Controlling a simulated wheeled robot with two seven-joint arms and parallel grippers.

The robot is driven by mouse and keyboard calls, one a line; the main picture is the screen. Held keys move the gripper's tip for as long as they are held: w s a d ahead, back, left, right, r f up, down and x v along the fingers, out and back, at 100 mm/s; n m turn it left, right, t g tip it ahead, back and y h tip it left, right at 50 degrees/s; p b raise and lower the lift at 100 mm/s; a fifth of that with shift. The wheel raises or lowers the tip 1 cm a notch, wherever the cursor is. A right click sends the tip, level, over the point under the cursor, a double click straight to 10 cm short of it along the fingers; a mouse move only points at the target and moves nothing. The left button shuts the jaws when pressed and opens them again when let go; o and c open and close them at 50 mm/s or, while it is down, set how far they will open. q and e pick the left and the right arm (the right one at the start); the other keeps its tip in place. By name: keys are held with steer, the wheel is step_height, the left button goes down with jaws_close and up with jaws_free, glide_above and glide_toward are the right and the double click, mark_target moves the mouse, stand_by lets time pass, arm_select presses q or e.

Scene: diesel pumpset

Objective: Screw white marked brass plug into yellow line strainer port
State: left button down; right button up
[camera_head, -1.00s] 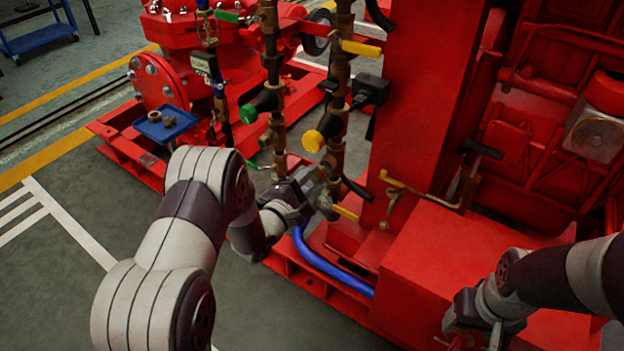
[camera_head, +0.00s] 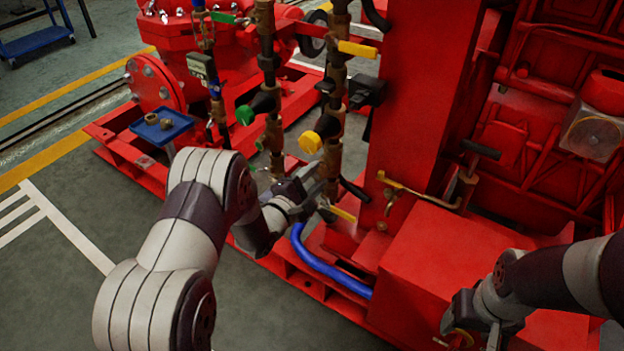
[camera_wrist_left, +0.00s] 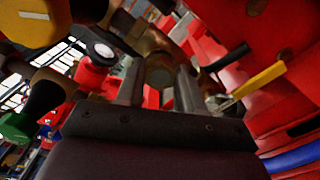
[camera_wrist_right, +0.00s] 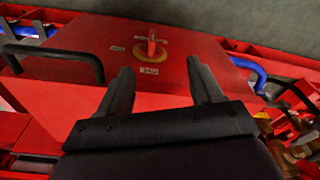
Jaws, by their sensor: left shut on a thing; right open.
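The yellow line is an upright brass pipe run with a yellow-capped strainer (camera_head: 310,142). The yellow cap also shows at the top left of the left wrist view (camera_wrist_left: 35,24), with a white mark. My left gripper (camera_head: 322,183) is at this line, below the yellow cap. In the left wrist view, its fingers (camera_wrist_left: 160,85) are shut on a round brass piece, seemingly the plug (camera_wrist_left: 160,74), close to brass fittings. Its white mark is not visible, and I cannot tell whether it touches the port. My right gripper (camera_wrist_right: 161,82) is open and empty above a red box.
A green-capped strainer (camera_head: 250,112) stands on the line to the left. A blue tray (camera_head: 180,121) holds small brass pieces. A yellow lever (camera_head: 343,214) and blue hose (camera_head: 325,263) are near my left gripper. A red handle (camera_wrist_right: 151,45) stands on the red box.

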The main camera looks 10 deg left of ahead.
arm_select(q)
steer(key=shift+w+d, duration=0.15)
steer(key=shift+w, duration=0.2)
steer(key=shift+r, duration=0.1)
stand_by(0.4)
steer(key=m, duration=0.6)
steer(key=shift+m, duration=0.3)
steer(key=m, duration=1.7)
steer(key=shift+w+p, duration=0.1)
steer(key=shift+p, duration=0.2)
